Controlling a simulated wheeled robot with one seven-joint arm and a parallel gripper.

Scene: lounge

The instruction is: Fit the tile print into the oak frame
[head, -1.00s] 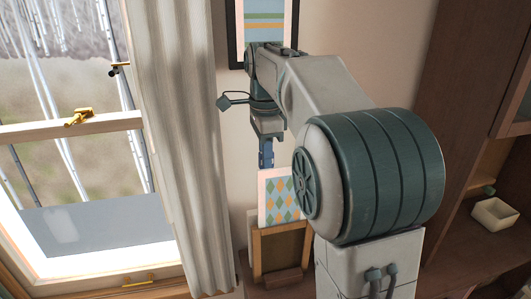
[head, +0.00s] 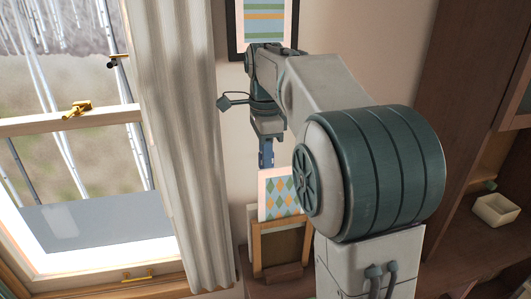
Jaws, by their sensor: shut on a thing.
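The tile print (head: 279,194), a pale-bordered panel with blue and orange diamonds, hangs upright from my gripper (head: 266,163). My gripper is shut on its top edge. The oak frame (head: 256,250) stands upright just below, with a dark brown inside. The print's lower edge is at the frame's top bar in the picture; I cannot tell whether it touches or has entered. My arm hides the print's right edge and part of the frame's right side.
A striped picture (head: 265,25) hangs on the wall behind my arm. A curtain (head: 185,140) and a window (head: 70,125) are at the left.

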